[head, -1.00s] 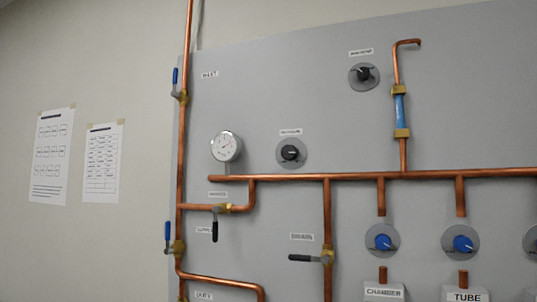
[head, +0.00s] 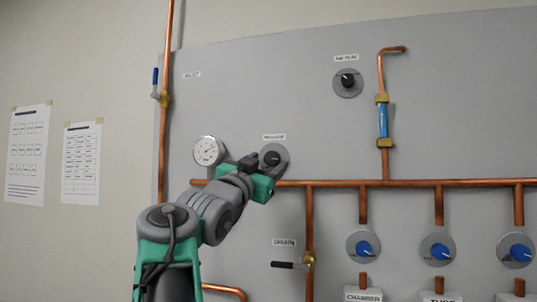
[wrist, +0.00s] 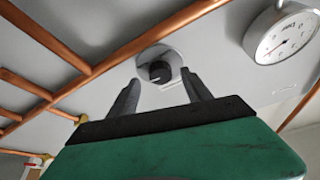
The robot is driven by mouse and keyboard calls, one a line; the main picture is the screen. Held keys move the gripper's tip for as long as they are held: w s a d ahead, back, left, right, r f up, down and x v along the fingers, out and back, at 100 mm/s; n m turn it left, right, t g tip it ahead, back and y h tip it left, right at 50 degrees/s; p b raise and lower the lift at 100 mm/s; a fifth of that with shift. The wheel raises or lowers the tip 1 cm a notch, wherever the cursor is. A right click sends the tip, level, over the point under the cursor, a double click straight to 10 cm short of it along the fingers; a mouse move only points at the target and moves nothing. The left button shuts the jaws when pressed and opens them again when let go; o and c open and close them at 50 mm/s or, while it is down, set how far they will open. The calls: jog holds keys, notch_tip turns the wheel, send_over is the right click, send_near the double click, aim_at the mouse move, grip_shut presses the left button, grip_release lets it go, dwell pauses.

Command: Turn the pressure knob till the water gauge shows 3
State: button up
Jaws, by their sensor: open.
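The pressure knob (head: 272,158) is a black knob on a round grey plate, under a small label on the grey panel. In the wrist view the knob (wrist: 159,72) sits just beyond my fingertips, roughly centred between them. My gripper (wrist: 160,80) is open and empty, one finger on each side of the gap; it also shows in the head view (head: 262,167), close to the knob's lower left. I see no contact. The round white water gauge (head: 208,151) is left of the knob. It also shows in the wrist view (wrist: 284,33), but I cannot read its needle.
A copper pipe (head: 420,183) runs horizontally just below the knob. Another black knob (head: 347,80) is at upper right, left of a blue tube (head: 383,120). A valve with a black lever (head: 290,265) and several blue knobs (head: 363,248) are lower down.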

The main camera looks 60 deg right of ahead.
jog(key=shift+x, duration=0.95)
grip_shut()
